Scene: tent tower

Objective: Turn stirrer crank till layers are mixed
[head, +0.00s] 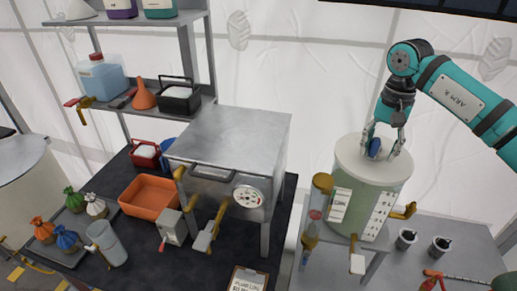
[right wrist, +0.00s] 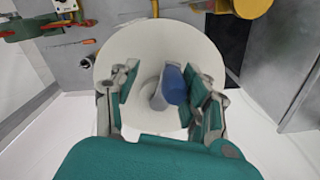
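The stirrer crank sits on top of a pale round lid and shows a blue knob (head: 374,148); in the right wrist view the blue knob (right wrist: 175,84) stands beside a grey crank part (right wrist: 157,97). The lid (right wrist: 150,45) covers a pale green cylindrical tank (head: 365,205) with white labels; no separate layers can be made out. My right gripper (head: 384,148) points down over the lid, its fingers apart on either side of the crank. The knob is close to the right-hand finger in the wrist view, with a gap at the other finger (right wrist: 128,82). My left gripper is not in view.
A sight tube (head: 318,200) and yellow-handled valves (head: 404,211) stick out around the tank. Two small cups (head: 406,238) stand at its right. A metal box (head: 230,145) with a dial stands left. Shelves (head: 150,100) hold containers.

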